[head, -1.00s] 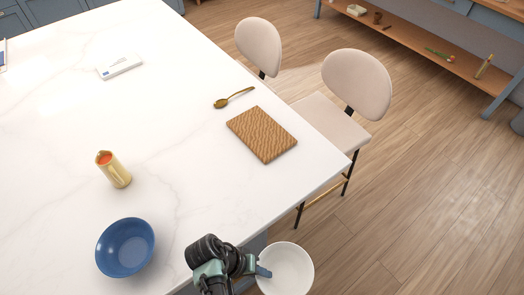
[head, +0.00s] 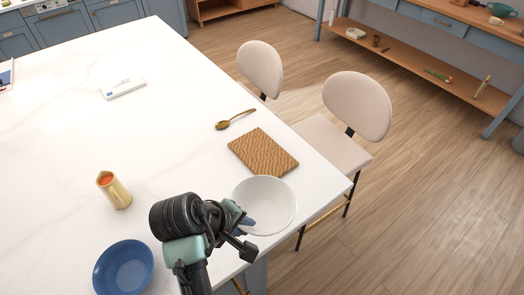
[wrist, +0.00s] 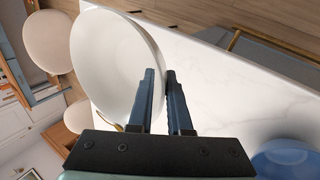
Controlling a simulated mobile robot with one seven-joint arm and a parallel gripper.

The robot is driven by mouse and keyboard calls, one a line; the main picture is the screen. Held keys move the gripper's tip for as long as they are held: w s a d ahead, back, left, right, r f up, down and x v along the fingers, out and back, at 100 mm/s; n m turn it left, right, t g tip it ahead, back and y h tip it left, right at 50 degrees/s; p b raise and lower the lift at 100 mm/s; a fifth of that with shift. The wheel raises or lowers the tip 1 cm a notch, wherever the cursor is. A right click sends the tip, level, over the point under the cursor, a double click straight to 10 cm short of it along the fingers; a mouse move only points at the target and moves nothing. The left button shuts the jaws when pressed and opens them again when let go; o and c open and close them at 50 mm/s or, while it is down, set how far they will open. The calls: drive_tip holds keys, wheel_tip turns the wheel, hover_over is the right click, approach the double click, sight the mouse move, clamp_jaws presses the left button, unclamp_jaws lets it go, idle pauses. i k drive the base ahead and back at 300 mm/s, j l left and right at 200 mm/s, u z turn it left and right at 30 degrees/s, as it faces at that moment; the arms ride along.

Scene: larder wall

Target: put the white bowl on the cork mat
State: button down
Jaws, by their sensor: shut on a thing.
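The white bowl (head: 270,203) is held by its rim in my gripper (head: 243,222), above the near right part of the white table. In the wrist view the bowl (wrist: 112,62) lies against the dark fingers of my gripper (wrist: 160,84), which are shut on its wall. The cork mat (head: 263,152) is a brown, wavy-patterned rectangle lying flat on the table, just beyond the bowl in the head view. The mat looks bare, and the bowl's far rim comes close to its near edge in the picture.
A white box (head: 123,88) lies farther back. Two beige chairs (head: 357,106) stand along the table's right edge.

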sight(262, 152)
drive_tip(key=i, duration=0.95)
